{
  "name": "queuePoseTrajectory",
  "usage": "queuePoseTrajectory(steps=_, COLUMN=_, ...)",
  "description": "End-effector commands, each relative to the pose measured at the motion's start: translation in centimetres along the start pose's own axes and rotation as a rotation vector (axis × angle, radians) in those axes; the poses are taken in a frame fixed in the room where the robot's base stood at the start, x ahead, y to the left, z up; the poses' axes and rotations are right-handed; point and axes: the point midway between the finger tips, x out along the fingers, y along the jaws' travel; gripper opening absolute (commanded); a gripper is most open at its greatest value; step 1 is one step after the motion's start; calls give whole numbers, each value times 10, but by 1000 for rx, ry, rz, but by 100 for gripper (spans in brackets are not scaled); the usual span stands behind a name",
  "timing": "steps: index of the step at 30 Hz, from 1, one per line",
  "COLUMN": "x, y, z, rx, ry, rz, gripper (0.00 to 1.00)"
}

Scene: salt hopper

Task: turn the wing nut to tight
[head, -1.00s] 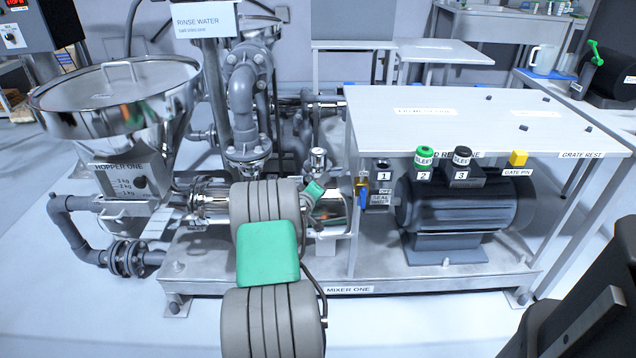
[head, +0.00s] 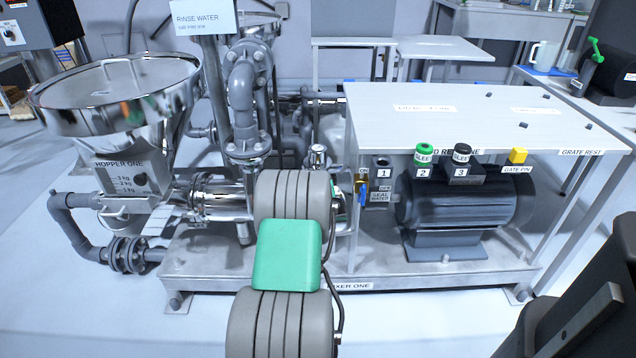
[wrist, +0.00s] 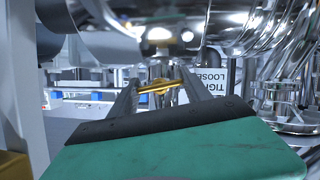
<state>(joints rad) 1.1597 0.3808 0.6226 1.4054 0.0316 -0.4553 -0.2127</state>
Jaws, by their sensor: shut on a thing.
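In the wrist view my gripper (wrist: 161,92) reaches forward with its two grey fingers on either side of a small brass-coloured wing nut (wrist: 158,85). The fingers are shut on the wing nut, which lies across the gap between them. A white label (wrist: 213,76) reading TIGHT and LOOSE shows upside down just right of the fingers. In the head view my own arm hides the gripper and the wing nut.
Shiny steel pipework (wrist: 270,45) crowds the top and right of the wrist view. In the head view hopper one (head: 125,95) stands left, a grey motor (head: 465,212) right under a steel table (head: 450,105). A blue-handled seal water valve (head: 362,195) is right of my arm.

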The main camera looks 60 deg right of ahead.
Motion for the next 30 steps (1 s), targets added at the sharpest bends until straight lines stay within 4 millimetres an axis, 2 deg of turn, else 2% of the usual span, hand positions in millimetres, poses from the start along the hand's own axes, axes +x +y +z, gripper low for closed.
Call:
queuePoseTrajectory(steps=16, x=0, y=0, z=2, rx=27, ry=-4, rz=-10, gripper=16)
queuePoseTrajectory(steps=17, x=0, y=0, z=2, rx=27, ry=-4, rz=-10, gripper=57)
queuePoseTrajectory(steps=24, x=0, y=0, z=1, rx=26, ry=-2, rz=-11, gripper=77)
queuePoseTrajectory(steps=30, x=0, y=0, z=1, rx=26, ry=-1, rz=-11, gripper=78)
